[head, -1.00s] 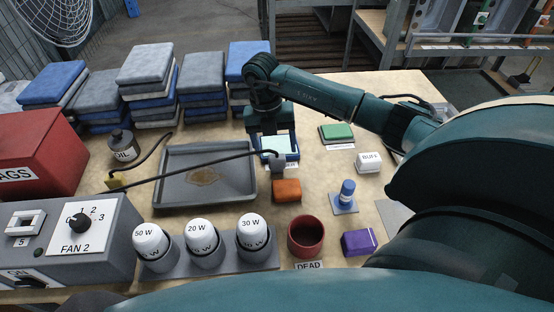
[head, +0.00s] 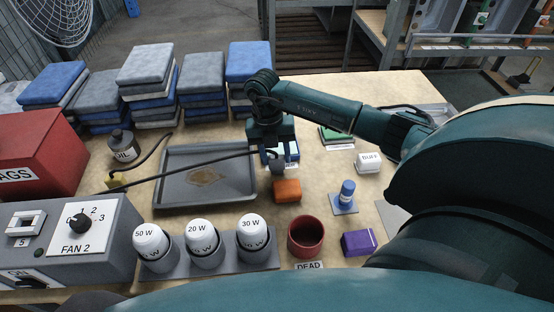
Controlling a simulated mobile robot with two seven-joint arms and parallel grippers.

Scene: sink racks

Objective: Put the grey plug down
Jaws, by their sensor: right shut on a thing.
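The grey plug (head: 277,166) is in my right gripper (head: 279,160), which points down just behind the orange block (head: 287,190). A dark cable (head: 200,164) runs left from the plug, across the grey tray (head: 170,203), to a yellow piece near the tray's left side. I cannot tell whether the plug touches the surface below it. A light blue and white pad (head: 292,149) is partly hidden behind the gripper. My left gripper is not in view.
A blue peg on a base (head: 345,195), a red cup (head: 306,236), a purple block (head: 358,243) and a white BUFF block (head: 368,162) stand to the right. Several stacks of pads (head: 147,65) line the back. Three labelled bulbs stand in front.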

